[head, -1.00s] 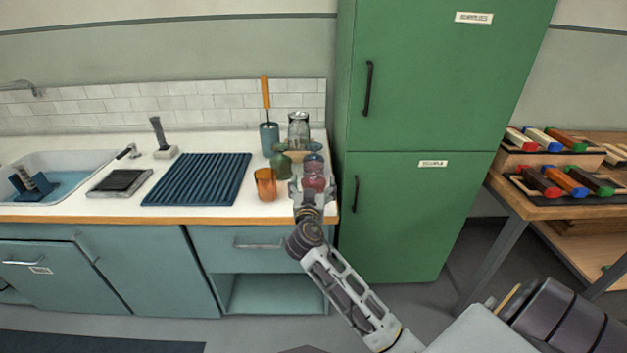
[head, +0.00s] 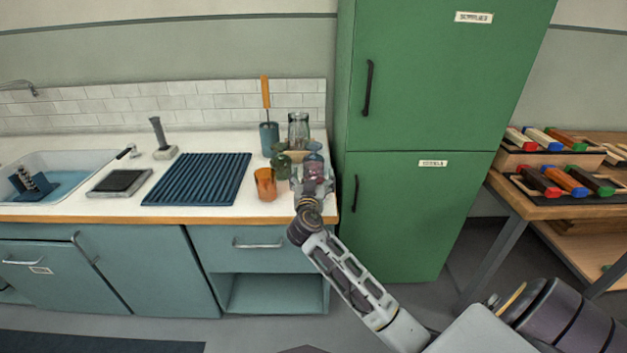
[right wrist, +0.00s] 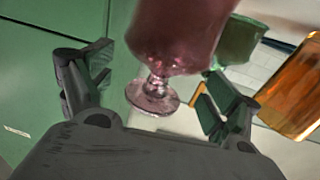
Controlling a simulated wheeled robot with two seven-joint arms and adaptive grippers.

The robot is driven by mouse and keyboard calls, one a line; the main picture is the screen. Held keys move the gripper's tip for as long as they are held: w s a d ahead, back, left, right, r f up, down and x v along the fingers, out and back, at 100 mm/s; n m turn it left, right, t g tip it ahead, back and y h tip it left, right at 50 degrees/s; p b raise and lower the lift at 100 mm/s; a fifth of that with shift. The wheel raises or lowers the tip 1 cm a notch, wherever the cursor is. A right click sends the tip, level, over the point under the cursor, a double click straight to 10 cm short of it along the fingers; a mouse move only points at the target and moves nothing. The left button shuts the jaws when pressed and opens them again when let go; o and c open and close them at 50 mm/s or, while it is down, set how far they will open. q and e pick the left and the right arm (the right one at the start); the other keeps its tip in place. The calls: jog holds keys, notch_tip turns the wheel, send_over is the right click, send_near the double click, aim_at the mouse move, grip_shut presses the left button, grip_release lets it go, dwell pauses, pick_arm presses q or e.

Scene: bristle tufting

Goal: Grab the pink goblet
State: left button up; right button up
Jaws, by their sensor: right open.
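The pink goblet (head: 314,174) stands near the right end of the white counter, partly hidden by my right gripper (head: 313,182). In the right wrist view, the goblet (right wrist: 178,38) fills the top middle, with its short stem and round foot visible and its rim cut off. My right gripper (right wrist: 156,88) is open there, with one finger to the left of the goblet and one to the right. I see a gap between the left finger and the glass; contact on the right side cannot be told. My left gripper is not in view.
An orange glass (head: 265,184) and a green goblet (head: 281,164) stand close on the left. Behind are a blue holder with a brush (head: 269,137), a clear jar (head: 298,130) and a blue glass (head: 314,157). A green cabinet (head: 420,215) rises just right. A ribbed mat (head: 197,179) lies left.

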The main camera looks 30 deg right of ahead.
jog(key=shift+x, duration=0.9)
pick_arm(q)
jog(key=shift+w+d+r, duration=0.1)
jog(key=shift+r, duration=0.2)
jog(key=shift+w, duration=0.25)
pick_arm(e)
jog(key=c, duration=1.4)
jog(key=shift+f, duration=0.1)
jog(key=shift+r, duration=0.55)
pick_arm(q)
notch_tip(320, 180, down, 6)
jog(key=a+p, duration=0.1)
jog(key=p, duration=0.1)
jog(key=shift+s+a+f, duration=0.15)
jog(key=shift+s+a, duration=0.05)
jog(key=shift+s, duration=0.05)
pick_arm(e)
notch_tip(320, 180, up, 9)
jog(key=shift+r, duration=0.1)
